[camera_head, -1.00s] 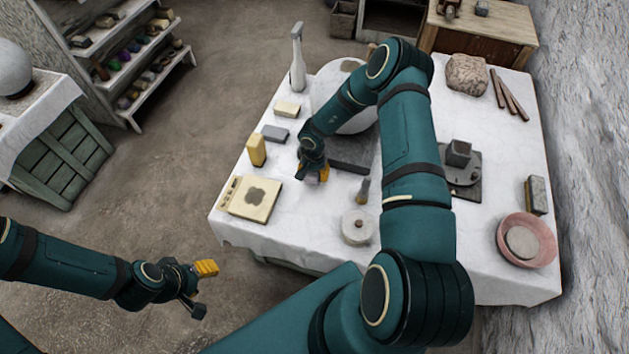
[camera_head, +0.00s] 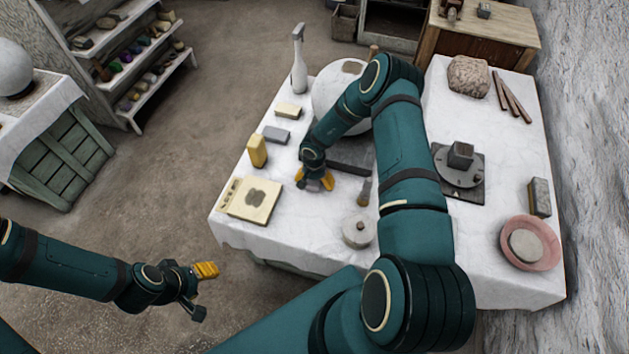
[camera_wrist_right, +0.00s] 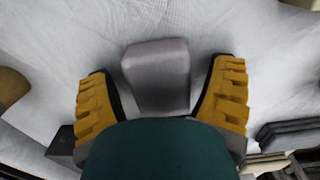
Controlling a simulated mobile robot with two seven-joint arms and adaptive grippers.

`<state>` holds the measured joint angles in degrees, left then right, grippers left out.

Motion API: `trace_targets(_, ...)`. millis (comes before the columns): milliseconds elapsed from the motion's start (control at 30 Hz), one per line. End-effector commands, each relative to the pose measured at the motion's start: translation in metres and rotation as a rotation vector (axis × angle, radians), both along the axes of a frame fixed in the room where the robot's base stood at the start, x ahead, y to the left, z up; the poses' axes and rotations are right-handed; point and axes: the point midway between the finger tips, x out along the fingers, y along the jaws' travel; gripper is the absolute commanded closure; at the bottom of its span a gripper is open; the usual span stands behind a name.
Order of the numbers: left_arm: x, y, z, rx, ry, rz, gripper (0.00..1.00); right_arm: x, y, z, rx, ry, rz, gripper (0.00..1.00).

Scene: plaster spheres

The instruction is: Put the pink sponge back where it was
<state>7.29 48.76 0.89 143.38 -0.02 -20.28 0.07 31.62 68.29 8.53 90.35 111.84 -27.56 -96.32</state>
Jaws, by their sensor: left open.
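A greyish-pink block, the likely pink sponge (camera_wrist_right: 156,76), shows in the right wrist view over the white cloth. My right gripper (camera_head: 314,184) is low over the table in the head view, in front of the dark slab. In the right wrist view its two yellow fingers (camera_wrist_right: 160,80) stand on either side of the block, with a gap at each side. I cannot make the block out clearly in the head view, where the gripper covers it. My left gripper (camera_head: 205,290) is open and empty, off the table's near left side.
A yellow block (camera_head: 257,151), a grey block (camera_head: 276,134) and a cream box (camera_head: 253,200) lie left of the right gripper. A brush (camera_head: 364,191) and a round grey disc (camera_head: 358,230) are to its right. A large white sphere (camera_head: 336,92) stands behind.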

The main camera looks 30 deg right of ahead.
Motion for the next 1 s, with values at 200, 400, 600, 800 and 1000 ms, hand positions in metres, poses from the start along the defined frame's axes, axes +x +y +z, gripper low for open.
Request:
trace_targets(200,0.0,0.0,0.002,0.0,0.001,0.0,0.49,0.0,0.0,0.004,0.0,0.0,0.0,0.18)
trace_targets(400,-0.002,0.0,0.011,-0.001,0.004,0.0,0.49,0.0,-0.001,0.032,-0.001,-0.002,-0.001,0.18)
trace_targets(600,-0.004,0.0,0.023,-0.001,0.01,-0.002,0.49,0.0,-0.001,0.075,-0.001,-0.002,-0.001,0.18)
trace_targets(800,-0.006,-0.001,0.031,-0.003,0.014,-0.003,0.49,0.0,0.0,0.108,0.0,0.0,-0.001,0.18)
trace_targets(1000,-0.007,-0.001,0.035,-0.003,0.017,-0.003,0.49,-0.001,0.001,0.122,-0.002,-0.001,0.002,0.18)
